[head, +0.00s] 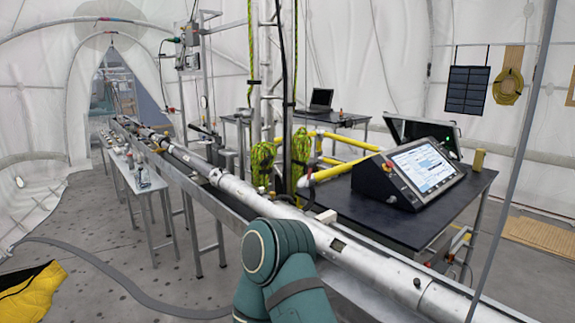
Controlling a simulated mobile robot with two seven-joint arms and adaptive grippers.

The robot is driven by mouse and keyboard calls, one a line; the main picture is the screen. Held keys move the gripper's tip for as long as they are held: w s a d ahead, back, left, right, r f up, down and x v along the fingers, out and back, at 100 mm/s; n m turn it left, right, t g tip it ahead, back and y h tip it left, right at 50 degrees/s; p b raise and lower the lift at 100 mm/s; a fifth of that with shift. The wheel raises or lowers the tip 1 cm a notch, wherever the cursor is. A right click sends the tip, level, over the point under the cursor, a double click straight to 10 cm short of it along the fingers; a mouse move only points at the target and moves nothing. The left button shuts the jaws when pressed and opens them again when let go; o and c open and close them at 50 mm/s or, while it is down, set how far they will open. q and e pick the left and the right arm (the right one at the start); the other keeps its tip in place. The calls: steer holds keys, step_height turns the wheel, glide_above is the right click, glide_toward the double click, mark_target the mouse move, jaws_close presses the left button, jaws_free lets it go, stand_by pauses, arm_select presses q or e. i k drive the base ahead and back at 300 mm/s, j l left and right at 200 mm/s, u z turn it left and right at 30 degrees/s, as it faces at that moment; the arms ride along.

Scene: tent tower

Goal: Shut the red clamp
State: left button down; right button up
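I cannot make out a red clamp in the head view. A long silvery drill tube (270,209) lies in a metal trough running from the back left to the front right. A teal arm link, mine, covers part of the tube and trough at the bottom centre. Neither of my grippers is in view, so their openings and anything they hold are hidden.
A dark table (400,222) at right bears a console (408,175) with a lit screen. A narrow bench (128,170) with small parts stands left of the trough. A grey hose (110,284) and yellow bag (32,293) lie on the floor at left.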

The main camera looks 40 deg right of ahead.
mark_target(311, 202)
steer(key=i+u, duration=0.2)
steer(key=i, duration=0.5)
steer(key=i+l+u, duration=0.2)
steer(key=i, duration=0.5)
steer(key=i+u, duration=0.15)
steer(key=i, duration=0.8)
steer(key=z, duration=3.75)
